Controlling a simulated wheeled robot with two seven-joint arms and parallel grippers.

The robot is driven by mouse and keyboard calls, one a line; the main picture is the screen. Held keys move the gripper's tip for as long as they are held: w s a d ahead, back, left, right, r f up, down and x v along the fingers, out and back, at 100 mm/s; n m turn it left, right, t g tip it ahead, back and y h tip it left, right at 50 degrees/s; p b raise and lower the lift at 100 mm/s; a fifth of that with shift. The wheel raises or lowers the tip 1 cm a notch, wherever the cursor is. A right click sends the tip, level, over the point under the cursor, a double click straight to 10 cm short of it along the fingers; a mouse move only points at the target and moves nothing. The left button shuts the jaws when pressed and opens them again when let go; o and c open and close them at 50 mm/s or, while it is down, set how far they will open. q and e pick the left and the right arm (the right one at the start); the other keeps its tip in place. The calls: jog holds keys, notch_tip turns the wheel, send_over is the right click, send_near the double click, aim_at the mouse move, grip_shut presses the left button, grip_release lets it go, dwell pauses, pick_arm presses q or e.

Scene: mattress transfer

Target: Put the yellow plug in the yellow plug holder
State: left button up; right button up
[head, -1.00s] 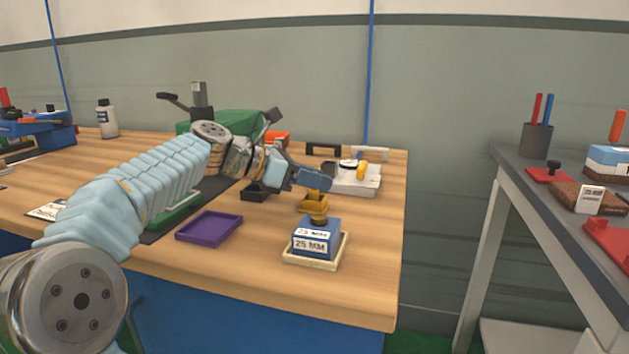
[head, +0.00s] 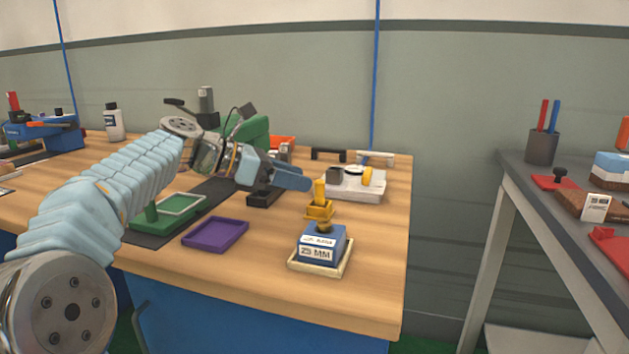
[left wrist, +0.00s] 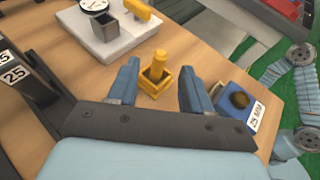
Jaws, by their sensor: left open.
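The yellow plug (head: 319,190) stands upright inside the square yellow plug holder (head: 320,213) on the wooden table. The left wrist view also shows the plug (left wrist: 156,66) rising from the holder (left wrist: 147,88), with the holder's rim around its base. My left gripper (head: 306,183) is open and empty, just left of the plug in the head view. In the left wrist view its two blue fingers (left wrist: 159,75) are apart, with the plug seen between them and no visible contact. My right gripper is in neither view.
A blue 25 MM block (head: 321,246) sits on a cream tray in front of the holder. A purple tray (head: 215,234) lies to the left. A grey-white fixture (head: 355,188) with a yellow part stands behind. The table's right edge is close by.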

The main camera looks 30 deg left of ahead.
pick_arm(q)
jog(key=v, duration=0.6)
jog(key=shift+p, duration=0.35)
